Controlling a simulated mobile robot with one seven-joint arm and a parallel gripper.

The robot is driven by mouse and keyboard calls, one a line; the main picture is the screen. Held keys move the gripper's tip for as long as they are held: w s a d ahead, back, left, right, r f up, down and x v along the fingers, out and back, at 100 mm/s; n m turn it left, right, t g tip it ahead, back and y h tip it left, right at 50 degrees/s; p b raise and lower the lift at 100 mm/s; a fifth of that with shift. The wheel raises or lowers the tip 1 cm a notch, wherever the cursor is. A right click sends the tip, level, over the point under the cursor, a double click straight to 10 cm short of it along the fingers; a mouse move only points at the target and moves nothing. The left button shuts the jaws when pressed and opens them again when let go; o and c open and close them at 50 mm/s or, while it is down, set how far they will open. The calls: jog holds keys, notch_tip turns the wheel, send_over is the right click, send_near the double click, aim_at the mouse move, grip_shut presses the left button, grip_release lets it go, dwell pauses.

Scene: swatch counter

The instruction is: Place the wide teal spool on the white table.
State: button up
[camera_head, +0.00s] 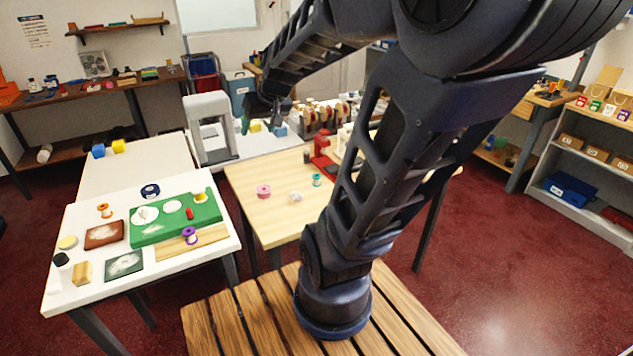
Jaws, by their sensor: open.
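A small teal spool (317,180) stands upright on the light wooden table (255,215), right of a pink spool (263,191) and a crumpled whitish thing (296,196). It is too small to judge its width. The white table (190,268) is at the left front, with several things on it. My gripper (262,112) is raised at the upper middle, beyond the teal spool in the picture and apart from it. The gripper is open and its fingers are small and dark. My arm hides part of the wooden table's right side.
On the white table are a green mat (150,232), a purple spool (190,236), an orange spool (105,211) and a dark blue spool (150,190). A red device (323,155) stands on the wooden table behind the teal spool.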

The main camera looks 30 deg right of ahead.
jog(key=w+d+f+m+t, duration=0.1)
jog(key=w+d+f+t, duration=0.2)
jog(key=w, duration=0.7)
jog(key=m+g+h, duration=0.5)
jog(key=m, duration=0.2)
send_over(316, 176)
jog(key=s+a, duration=0.1)
jog(key=s, duration=0.2)
jog(key=shift+f, duration=13.4)
jog(key=shift+w+a+x, duration=0.1)
jog(key=shift+a+x, duration=0.05)
jog(key=shift+x, duration=1.7)
jog(key=shift+w+a+x, duration=0.1)
jog(key=shift+x, duration=1.7)
jog(key=c, duration=1.1)
